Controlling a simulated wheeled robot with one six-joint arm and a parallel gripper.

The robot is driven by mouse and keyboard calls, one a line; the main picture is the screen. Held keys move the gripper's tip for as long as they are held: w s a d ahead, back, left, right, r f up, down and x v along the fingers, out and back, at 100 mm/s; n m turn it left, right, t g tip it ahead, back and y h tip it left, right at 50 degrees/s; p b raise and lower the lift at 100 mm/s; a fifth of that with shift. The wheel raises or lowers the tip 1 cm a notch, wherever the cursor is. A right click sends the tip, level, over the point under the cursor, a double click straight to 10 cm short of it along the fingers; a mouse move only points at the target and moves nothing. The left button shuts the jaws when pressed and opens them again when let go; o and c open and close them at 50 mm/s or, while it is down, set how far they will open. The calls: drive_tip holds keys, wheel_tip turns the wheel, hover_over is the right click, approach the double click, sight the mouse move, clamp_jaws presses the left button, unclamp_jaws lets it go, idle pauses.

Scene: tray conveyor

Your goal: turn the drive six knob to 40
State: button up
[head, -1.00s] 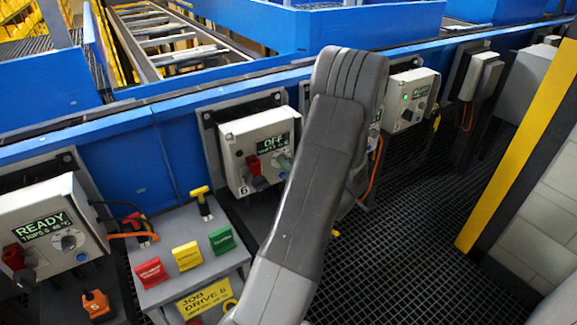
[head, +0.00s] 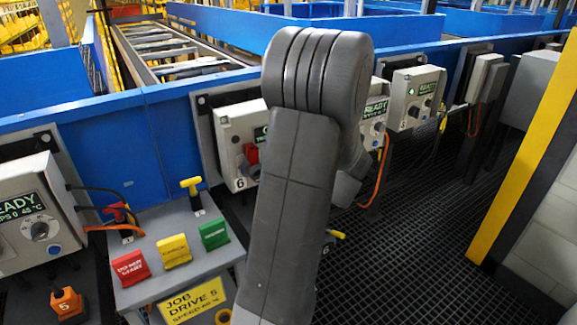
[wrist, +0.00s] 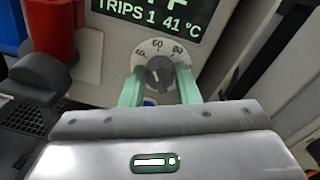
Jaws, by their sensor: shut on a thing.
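The drive six box (head: 228,140) is a pale grey cabinet marked 6, mounted on the blue conveyor side. In the head view my arm covers its right part, knob and my gripper. In the wrist view the dark round knob (wrist: 160,74) sits on a pale dial (wrist: 152,47) marked 40, 60 and 80. My gripper (wrist: 160,84) has its two green fingers on either side of the knob, shut on it. I cannot tell exactly which mark its pointer faces. The display (wrist: 150,12) above reads TRIPS 1 41 °C; its top line is cut off.
A red switch handle (wrist: 50,35) and a dark lever (wrist: 45,75) stand left of the knob. A grey stand (head: 150,285) with red, yellow and green tags is at lower left. Other drive boxes (head: 412,95) line the conveyor. Grated floor is open at right.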

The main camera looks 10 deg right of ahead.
drive_tip(key=shift+a+f+n+h+b, duration=0.1)
drive_tip(key=shift+n+h+b, duration=0.3)
drive_tip(key=shift+n+b, duration=3.25)
drive_tip(key=shift+m+b, duration=0.45)
drive_tip(key=shift+b, duration=0.25)
drive_tip(key=o, duration=1)
drive_tip(key=shift+c, duration=0.2)
drive_tip(key=shift+s, duration=0.15)
drive_tip(key=p+v, duration=0.2)
drive_tip(key=v, duration=1.1)
drive_tip(key=shift+s, duration=0.3)
